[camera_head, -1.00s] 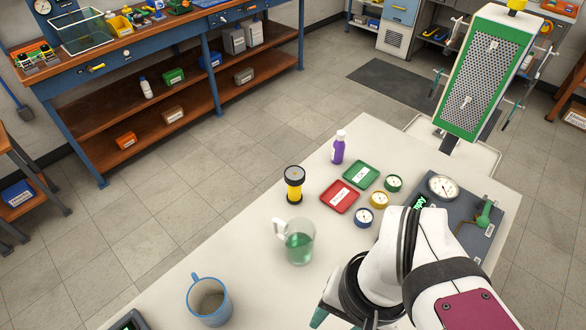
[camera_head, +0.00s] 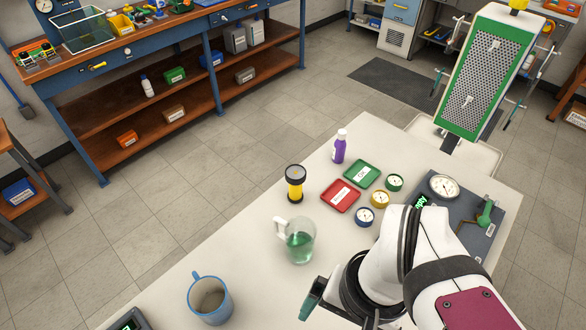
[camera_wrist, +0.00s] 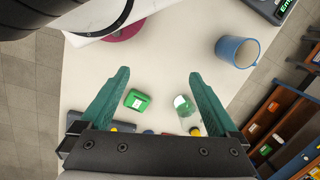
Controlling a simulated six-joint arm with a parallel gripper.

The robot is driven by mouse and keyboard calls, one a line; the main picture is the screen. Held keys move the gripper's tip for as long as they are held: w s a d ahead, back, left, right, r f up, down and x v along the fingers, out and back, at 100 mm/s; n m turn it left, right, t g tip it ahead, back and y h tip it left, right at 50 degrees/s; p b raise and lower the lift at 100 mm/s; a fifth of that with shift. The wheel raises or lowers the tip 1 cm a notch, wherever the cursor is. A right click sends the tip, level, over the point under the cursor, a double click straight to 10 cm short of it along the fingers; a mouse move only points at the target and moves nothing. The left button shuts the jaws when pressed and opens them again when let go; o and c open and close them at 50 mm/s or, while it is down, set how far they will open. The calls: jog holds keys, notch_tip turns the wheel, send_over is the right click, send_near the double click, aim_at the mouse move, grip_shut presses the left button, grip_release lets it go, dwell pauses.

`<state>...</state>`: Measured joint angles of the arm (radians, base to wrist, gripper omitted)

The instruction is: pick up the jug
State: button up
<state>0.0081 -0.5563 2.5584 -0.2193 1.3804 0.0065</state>
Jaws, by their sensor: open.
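The jug (camera_head: 299,242) is a clear vessel with green liquid and a white handle on its left. It stands upright on the pale table, and nothing touches it. In the wrist view the jug (camera_wrist: 184,106) shows close to the inner side of the right finger in the picture, with its lower part near the gripper body. My gripper (camera_wrist: 158,78) is open and empty, its two green fingers wide apart. In the head view one green finger (camera_head: 312,298) shows below the jug, apart from it; the other finger is hidden there.
A blue mug (camera_head: 209,299) stands front left of the jug. Behind the jug are a yellow-black cylinder (camera_head: 295,183), a red tray (camera_head: 340,196), a green tray (camera_head: 363,174) and a purple bottle (camera_head: 339,147). Small gauges (camera_head: 365,215) lie to the right. Table between mug and jug is clear.

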jog(key=w+a+r+n+h, duration=0.1)
jog(key=w+a+r+n, duration=0.1)
jog(key=w+n, duration=1)
jog(key=n, duration=1.8)
send_over(281, 236)
notch_tip(281, 236, down, 6)
jog(key=r, duration=0.1)
jog(key=f+n, duration=0.1)
jog(key=f+h, duration=0.1)
jog(key=f, duration=0.1)
jog(key=shift+w+a+n, duration=0.2)
jog(key=shift+a+n, duration=0.15)
jog(key=shift+n, duration=0.05)
jog(key=f, duration=1.3)
jog(key=shift+s+d+f, duration=0.15)
jog(key=shift+d+f, duration=0.25)
grip_shut()
